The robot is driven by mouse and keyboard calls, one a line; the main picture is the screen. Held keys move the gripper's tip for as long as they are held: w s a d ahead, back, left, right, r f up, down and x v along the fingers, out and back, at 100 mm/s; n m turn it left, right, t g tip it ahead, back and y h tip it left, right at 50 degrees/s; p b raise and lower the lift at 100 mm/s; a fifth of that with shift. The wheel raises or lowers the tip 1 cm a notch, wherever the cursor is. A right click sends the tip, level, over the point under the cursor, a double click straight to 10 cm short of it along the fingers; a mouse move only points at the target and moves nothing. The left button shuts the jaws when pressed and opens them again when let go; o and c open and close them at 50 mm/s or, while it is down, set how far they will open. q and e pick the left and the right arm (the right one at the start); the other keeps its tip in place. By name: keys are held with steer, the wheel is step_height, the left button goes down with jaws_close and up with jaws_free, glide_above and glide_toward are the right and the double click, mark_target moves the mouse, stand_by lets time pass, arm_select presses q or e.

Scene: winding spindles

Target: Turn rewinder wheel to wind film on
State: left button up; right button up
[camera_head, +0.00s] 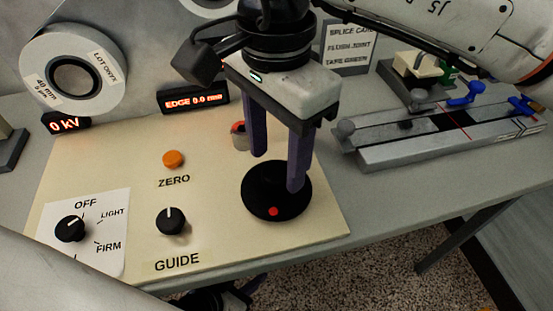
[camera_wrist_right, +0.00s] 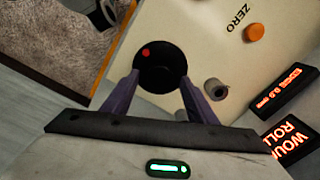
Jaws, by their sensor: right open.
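The wheel is a black disc (camera_head: 262,203) with a red dot, set on the cream panel. It also shows in the right wrist view (camera_wrist_right: 160,58), just beyond the fingertips. My right gripper (camera_head: 277,172) is open, pointing down over the wheel, with its two purple fingers apart. In the head view one finger overlaps the disc and the other ends near its far edge. In the right wrist view the fingertips (camera_wrist_right: 160,79) lie on either side of the disc. I cannot tell whether they touch it.
The cream panel (camera_head: 110,165) bears an orange ZERO button (camera_head: 173,159), a GUIDE knob (camera_head: 171,221) and a tension knob (camera_head: 70,228). A small grey post (camera_wrist_right: 216,89) stands beside the wheel. A film roll (camera_head: 107,91) and "EDGE 0.0 mm" display (camera_head: 194,99) are behind. A splicing block (camera_head: 440,135) stands right.

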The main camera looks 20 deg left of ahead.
steer(key=shift+f, duration=0.9)
steer(key=c, duration=1.1)
steer(key=shift+o, duration=0.2)
steer(key=shift+m, duration=0.3)
